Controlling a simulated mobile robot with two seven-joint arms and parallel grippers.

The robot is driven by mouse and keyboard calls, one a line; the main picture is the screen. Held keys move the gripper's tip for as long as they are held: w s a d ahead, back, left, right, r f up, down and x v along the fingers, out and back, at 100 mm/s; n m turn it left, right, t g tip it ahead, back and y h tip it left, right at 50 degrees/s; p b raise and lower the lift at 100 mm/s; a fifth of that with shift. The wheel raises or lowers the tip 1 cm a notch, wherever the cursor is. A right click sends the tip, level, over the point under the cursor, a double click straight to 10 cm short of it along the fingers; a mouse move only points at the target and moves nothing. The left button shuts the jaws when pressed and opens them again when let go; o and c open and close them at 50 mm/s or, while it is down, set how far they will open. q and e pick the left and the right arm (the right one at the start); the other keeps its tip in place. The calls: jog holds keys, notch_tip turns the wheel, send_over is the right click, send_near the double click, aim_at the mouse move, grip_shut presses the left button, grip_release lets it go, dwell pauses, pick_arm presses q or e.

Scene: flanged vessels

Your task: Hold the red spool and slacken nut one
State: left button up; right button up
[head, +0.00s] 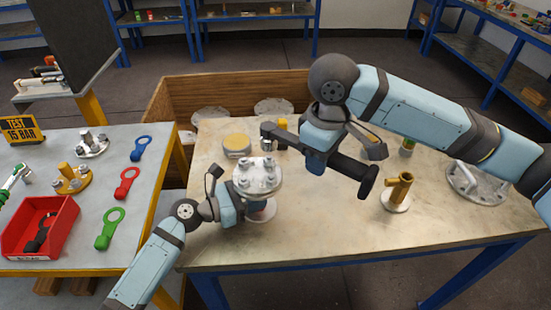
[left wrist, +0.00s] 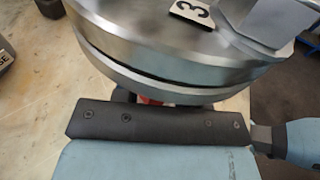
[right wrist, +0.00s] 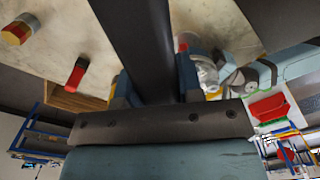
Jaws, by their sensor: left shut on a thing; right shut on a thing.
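A grey flanged vessel (head: 258,178) with several nuts on its top stands on the table in the head view. In the left wrist view its thick flange (left wrist: 150,62) fills the top, with a plate marked 3 (left wrist: 195,12). A sliver of the red spool (left wrist: 152,101) shows below the flange; the rest is hidden. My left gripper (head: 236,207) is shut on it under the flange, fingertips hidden. My right gripper (head: 318,150) is shut on a long dark tool (right wrist: 145,45). The tool's grey head (head: 268,132) is above the flange's far edge; contact with a nut cannot be told.
A yellow-topped disc (head: 236,143) lies behind the vessel. A brass fitting (head: 398,190) and a grey flanged cover (head: 468,180) stand to the right. The left table holds a red tray (head: 62,228) and blue, red and green ring tools. The front middle of the main table is clear.

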pick_arm(q)
jog(key=o, duration=0.9)
jog(key=v, duration=1.2)
